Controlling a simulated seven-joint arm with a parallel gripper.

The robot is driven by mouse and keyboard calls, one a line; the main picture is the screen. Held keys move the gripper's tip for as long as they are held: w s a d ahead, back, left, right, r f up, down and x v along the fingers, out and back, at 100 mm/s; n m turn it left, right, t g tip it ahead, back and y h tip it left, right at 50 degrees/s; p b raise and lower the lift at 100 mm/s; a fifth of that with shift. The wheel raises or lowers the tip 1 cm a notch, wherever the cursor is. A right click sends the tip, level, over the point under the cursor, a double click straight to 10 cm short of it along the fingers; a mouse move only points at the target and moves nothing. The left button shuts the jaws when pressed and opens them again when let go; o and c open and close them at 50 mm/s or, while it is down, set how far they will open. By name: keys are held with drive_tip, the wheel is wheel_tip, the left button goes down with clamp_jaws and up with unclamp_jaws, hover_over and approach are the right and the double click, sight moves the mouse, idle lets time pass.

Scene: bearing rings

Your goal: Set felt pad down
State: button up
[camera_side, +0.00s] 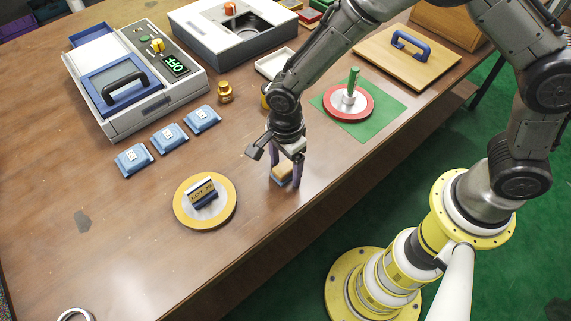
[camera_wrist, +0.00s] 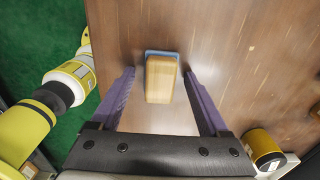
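The felt pad (camera_side: 281,174) looks like a small wooden block with a blue layer underneath. It appears to rest on the brown table near its front edge. My gripper (camera_side: 287,176) is above the pad, with its purple fingers down on either side of it. In the wrist view the pad (camera_wrist: 161,80) lies between the fingertips of my gripper (camera_wrist: 159,74). A gap shows between the pad and each finger, so the gripper is open and not holding it.
A yellow-rimmed disc with a label stand (camera_side: 205,201) is left of my gripper. A red disc with a green-handled piece (camera_side: 348,102) sits on a green mat (camera_side: 385,117). Several blue packets (camera_side: 168,137) lie by a device reading OFF (camera_side: 135,80). The left table area is mostly clear.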

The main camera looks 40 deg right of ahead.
sight(287, 166)
wheel_tip(287, 166, up, 12)
drive_tip(key=shift+r, duration=0.15)
idle(0.5)
drive_tip(key=s+d+r+n+t, duration=0.1)
drive_tip(key=s+d+r+n, duration=0.1)
drive_tip(key=d+r+n, duration=0.3)
drive_tip(key=s+d+r+n+t, duration=0.1)
drive_tip(key=s+d+r+n, duration=0.15)
drive_tip(key=d+r, duration=0.35)
drive_tip(key=s+d+r+n+t, duration=0.2)
drive_tip(key=s+d+n+t, duration=0.1)
drive_tip(key=s+d+n, duration=0.6)
drive_tip(key=s+n, duration=0.1)
drive_tip(key=s, duration=0.3)
drive_tip(key=shift+d+r+t, duration=0.25)
drive_tip(key=shift+t, duration=0.05)
drive_tip(key=shift+n, duration=0.25)
